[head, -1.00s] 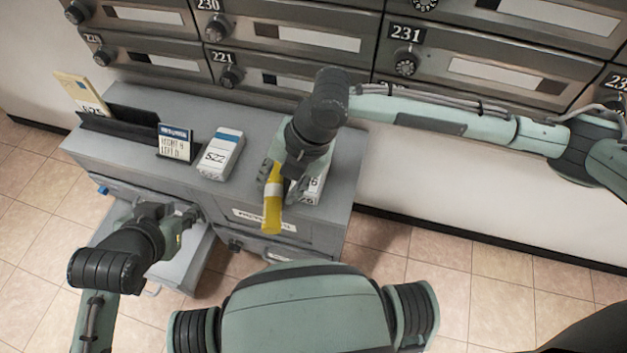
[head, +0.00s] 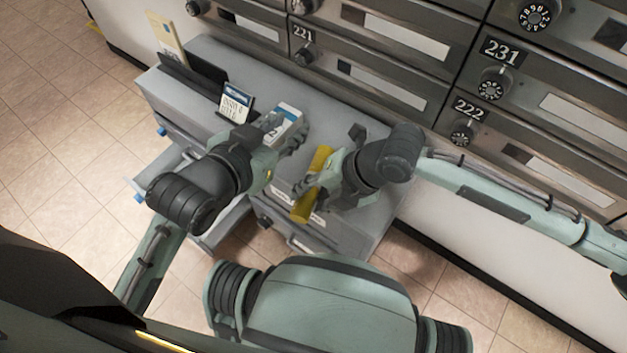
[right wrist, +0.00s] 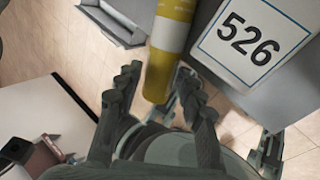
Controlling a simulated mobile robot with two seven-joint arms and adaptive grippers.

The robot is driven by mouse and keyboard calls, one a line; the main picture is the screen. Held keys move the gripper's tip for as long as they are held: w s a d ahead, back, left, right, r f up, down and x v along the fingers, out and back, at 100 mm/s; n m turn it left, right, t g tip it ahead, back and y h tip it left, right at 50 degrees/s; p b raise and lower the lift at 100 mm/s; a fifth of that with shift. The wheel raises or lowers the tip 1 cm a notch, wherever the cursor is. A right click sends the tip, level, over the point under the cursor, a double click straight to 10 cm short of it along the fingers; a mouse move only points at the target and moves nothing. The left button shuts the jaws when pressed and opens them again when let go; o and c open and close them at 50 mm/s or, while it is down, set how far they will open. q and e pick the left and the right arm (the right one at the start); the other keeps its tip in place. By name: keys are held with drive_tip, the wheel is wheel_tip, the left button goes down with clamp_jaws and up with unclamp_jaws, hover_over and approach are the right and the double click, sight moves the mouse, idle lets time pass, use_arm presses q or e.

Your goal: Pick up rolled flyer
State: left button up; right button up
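The rolled flyer (head: 322,158) is a yellow tube lying over the front edge of the grey cabinet top in the head view. My right gripper (head: 308,186) is at the flyer. In the right wrist view, the flyer (right wrist: 171,45) has its near end between the spread fingers of my right gripper (right wrist: 158,78); no firm grip shows. My left gripper (head: 284,160) is open, close beside the white-and-blue box (head: 287,118) and left of the flyer. Whether it touches the box is unclear.
A small sign (head: 236,103) and a black holder (head: 190,78) stand on the cabinet (head: 345,118). An open drawer (head: 150,180) juts out at the left. Mailboxes (head: 400,55) line the wall behind.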

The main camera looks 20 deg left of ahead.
drive_tip(key=shift+a+f, duration=0.15)
drive_tip(key=shift+f, duration=0.15)
drive_tip(key=shift+c, duration=0.4)
clamp_jaws()
